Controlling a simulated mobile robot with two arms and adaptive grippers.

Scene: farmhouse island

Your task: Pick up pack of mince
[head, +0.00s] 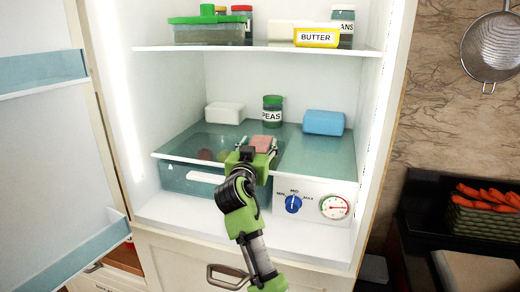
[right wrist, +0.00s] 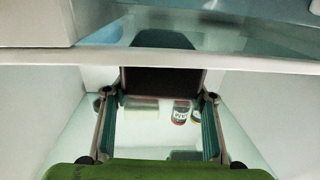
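The pack of mince (head: 262,142) is a small pinkish-red block in the lower part of the fridge, above the glass drawer area. My right gripper (head: 258,149) reaches in from below and has its fingers on either side of the pack. In the right wrist view a dark box face, which looks like the pack (right wrist: 161,80), sits between the two fingertips of this gripper (right wrist: 159,97), with little or no gap. Whether the pack touches anything beneath it cannot be told. My left gripper is not in view.
A clear drawer (head: 175,178) with round items lies under the glass shelf. A jar of peas (head: 272,109), a white block (head: 224,112) and a blue block (head: 323,122) stand behind. The upper shelf (head: 255,48) is overhead. The fridge door (head: 45,150) is open at left.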

